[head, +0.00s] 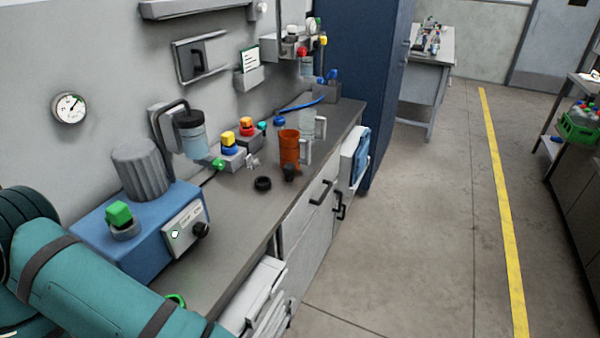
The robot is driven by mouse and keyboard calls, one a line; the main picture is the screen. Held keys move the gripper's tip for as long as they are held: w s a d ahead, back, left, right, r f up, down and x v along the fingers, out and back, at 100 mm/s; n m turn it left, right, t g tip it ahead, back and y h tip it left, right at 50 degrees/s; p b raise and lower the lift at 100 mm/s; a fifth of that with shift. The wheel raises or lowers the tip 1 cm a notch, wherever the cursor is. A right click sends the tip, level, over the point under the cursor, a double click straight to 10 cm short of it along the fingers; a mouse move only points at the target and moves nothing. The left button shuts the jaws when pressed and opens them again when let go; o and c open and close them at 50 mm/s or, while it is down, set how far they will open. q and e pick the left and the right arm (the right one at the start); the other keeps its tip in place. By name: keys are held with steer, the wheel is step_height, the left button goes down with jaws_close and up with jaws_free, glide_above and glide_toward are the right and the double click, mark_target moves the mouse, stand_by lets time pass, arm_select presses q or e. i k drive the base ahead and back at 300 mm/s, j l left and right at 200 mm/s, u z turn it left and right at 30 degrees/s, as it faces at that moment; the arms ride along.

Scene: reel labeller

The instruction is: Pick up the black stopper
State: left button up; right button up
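A small dark, stopper-like piece (290,173) stands on the grey counter, just in front of the orange cup (289,146). A black ring-shaped piece (263,184) lies on the counter to its left. Either could be the black stopper; they are too small to tell for sure. My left arm, in a teal sleeve, crosses the lower left corner, and its gripper is out of the picture. My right gripper is not in view.
A blue machine (150,240) with a grey motor stands at the near left of the counter (233,228). Beside the cup stands a clear jug (307,124). Bare counter lies between machine and ring. Open floor (430,220) lies right.

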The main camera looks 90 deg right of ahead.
mark_target(289, 169)
steer(key=k+z, duration=0.1)
steer(key=z, duration=1.4)
steer(key=i+j+z, duration=0.1)
steer(key=z, duration=1.35)
steer(key=l+u, duration=0.1)
steer(key=l, duration=0.55)
steer(key=i+l, duration=0.15)
steer(key=l, duration=0.15)
steer(key=i+l+u, duration=0.1)
steer(key=l, duration=0.25)
steer(key=i+l, duration=0.2)
steer(key=l, duration=0.15)
steer(key=u, duration=0.05)
